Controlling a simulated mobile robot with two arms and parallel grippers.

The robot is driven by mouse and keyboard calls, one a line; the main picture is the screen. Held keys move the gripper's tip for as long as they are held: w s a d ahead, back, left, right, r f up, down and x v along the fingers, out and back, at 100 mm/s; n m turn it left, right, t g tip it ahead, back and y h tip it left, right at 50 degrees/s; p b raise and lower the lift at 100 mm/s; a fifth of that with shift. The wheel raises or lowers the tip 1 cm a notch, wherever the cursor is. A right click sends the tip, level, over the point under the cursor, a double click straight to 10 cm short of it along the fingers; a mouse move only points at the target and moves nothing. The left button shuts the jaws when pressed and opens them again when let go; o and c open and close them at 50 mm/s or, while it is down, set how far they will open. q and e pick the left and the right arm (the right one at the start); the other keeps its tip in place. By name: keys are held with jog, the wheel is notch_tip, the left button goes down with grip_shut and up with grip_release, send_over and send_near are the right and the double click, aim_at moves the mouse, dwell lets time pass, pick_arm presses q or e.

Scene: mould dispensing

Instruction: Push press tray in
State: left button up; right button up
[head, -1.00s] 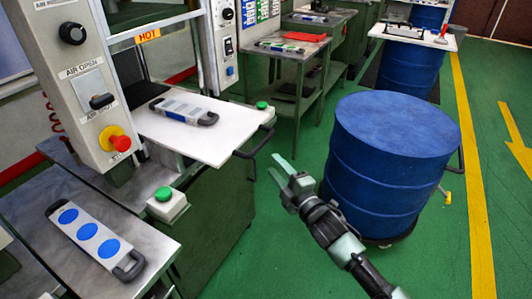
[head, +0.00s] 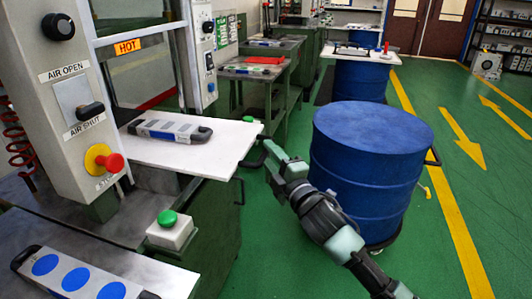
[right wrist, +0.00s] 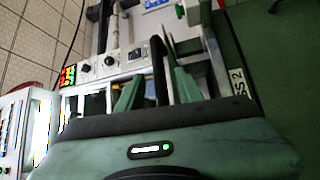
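The press tray (head: 215,155) is a white plate sticking out of the press toward the right in the head view. A mould (head: 168,130) with dark end handles lies on it. A dark handle (head: 252,161) shows at the tray's right end. My right gripper (head: 271,158) is just right of this handle. In the right wrist view its two green fingers (right wrist: 157,90) stand apart, with a dark bar between them that may be the handle. I cannot tell if they touch it. My left gripper is not in view.
A blue drum (head: 365,170) stands close right of my right arm. A green button box (head: 170,230) and a bench (head: 110,270) with a blue-dotted mould (head: 77,279) are at the front left. The press panel (head: 78,100) stands left.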

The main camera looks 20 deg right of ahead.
jog(key=shift+x, duration=1)
grip_shut()
jog(key=shift+f, duration=0.1)
dwell(0.6)
